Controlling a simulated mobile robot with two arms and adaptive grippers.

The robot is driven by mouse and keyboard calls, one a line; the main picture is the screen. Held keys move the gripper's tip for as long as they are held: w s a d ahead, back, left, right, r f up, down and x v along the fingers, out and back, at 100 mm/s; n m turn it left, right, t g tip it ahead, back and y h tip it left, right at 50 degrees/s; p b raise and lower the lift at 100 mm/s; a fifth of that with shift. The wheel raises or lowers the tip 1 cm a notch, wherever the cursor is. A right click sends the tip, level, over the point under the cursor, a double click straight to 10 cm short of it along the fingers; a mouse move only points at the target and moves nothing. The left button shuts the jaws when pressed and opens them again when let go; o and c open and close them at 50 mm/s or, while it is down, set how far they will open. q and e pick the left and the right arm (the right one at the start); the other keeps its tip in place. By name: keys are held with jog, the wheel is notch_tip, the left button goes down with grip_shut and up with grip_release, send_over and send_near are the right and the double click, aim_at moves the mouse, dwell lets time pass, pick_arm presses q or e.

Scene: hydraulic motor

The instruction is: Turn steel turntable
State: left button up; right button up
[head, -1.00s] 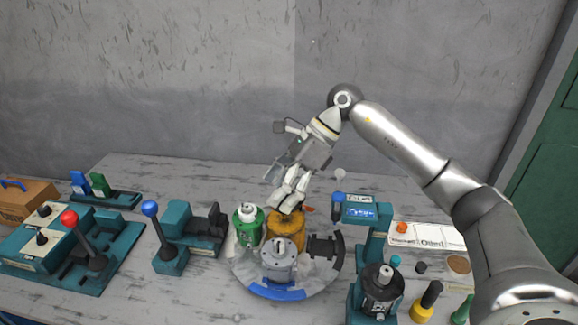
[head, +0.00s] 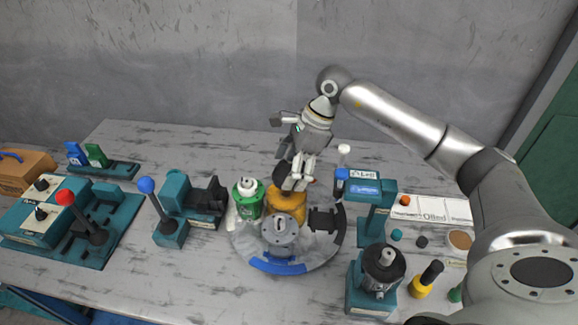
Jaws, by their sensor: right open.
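The round steel turntable (head: 318,251) lies on the table in front of me, with a blue segment (head: 277,266) on its near rim. It carries a green part (head: 247,203) at left, a yellow-orange part (head: 287,206) at the back, a dark fitting (head: 326,219) at right and a grey motor housing (head: 280,236) near the front. My right gripper (head: 296,184) is open, pointing down just above and behind the yellow-orange part. Whether it touches that part I cannot tell. My left gripper is not in view.
A teal press stand (head: 374,222) and a teal fixture with a dark motor (head: 379,278) stand close right of the turntable. A blue-knobbed lever (head: 158,212) and a teal vise (head: 190,200) stand left. A red-knobbed lever panel (head: 72,225) is farther left. The table's back is mostly clear.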

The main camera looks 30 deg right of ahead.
jog(key=shift+a+f, duration=0.2)
jog(key=shift+f, duration=0.2)
jog(key=shift+c, duration=0.2)
jog(key=c, duration=1.4)
